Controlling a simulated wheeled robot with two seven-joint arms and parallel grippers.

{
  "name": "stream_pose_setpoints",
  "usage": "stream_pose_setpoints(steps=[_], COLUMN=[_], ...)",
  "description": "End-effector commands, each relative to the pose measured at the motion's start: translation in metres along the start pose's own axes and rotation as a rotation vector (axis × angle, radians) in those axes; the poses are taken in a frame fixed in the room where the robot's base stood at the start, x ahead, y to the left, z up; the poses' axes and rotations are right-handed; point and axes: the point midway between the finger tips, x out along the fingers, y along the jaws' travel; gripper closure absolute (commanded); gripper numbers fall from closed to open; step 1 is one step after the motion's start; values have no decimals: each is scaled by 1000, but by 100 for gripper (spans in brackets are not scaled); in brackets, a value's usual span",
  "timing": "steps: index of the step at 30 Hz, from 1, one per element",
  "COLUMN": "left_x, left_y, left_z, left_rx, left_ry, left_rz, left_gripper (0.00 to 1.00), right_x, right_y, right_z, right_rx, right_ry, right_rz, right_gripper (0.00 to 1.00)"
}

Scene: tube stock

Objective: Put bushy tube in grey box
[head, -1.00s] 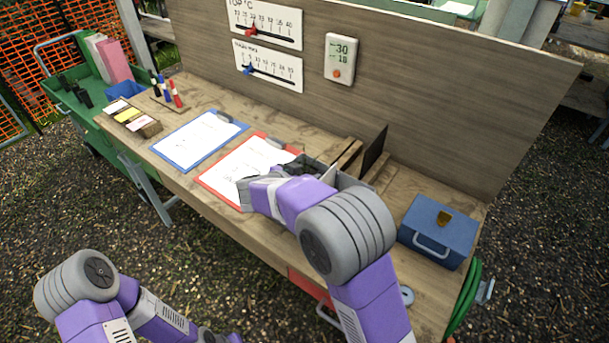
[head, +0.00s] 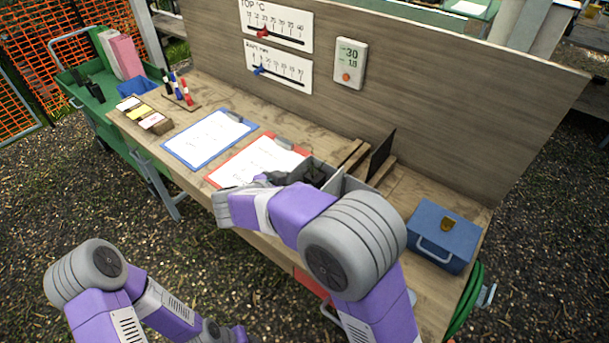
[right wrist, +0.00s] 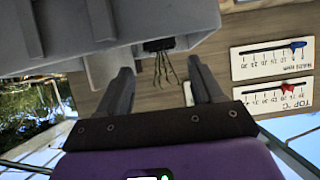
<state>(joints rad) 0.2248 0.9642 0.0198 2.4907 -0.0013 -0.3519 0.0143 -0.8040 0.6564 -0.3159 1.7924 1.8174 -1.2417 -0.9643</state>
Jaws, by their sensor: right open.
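A grey box (head: 341,184) stands on the bench, partly hidden behind my right arm. Dark shapes (head: 313,173) show inside its left part. In the right wrist view, which is upside down, the grey box (right wrist: 185,18) fills the top. A black tube (right wrist: 158,45) with several thin twigs shows at its edge, between and beyond my fingertips. I cannot tell if this is the bushy tube. My right gripper (right wrist: 160,75) is open and empty, close to the box.
Left of the box lie a red clipboard (head: 258,161) and a blue clipboard (head: 208,138). A dark upright panel (head: 381,155) stands behind the box. A blue toolbox (head: 443,236) is at right. A wooden backboard (head: 440,95) closes off the rear.

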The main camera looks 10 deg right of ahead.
Motion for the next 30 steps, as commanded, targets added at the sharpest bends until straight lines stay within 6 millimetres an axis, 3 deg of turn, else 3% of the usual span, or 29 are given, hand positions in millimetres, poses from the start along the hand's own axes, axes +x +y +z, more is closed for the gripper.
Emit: stream_pose_setpoints(steps=[3, 7, 23, 26, 30], left_x=[-5, -7, -7, -13, -37], left_y=[2, 2, 2, 5, 14], left_z=[0, 0, 0, 1, 2], left_rx=[0, 0, 0, 0, 0], left_ry=[0, 0, 0, 0, 0], left_rz=[0, 0, 0, 0, 0], left_gripper=[62, 62, 62, 62, 62], right_x=[-18, -26, -27, -30, -43], right_y=[0, 0, 0, 0, 0], right_z=[-1, 0, 0, -6, -28], right_rx=[0, 0, 0, 0, 0], right_ry=[-1, 0, 0, 0, 0], right_rz=[-1, 1, 1, 1, 1], right_gripper=[33, 33, 33, 33, 33])
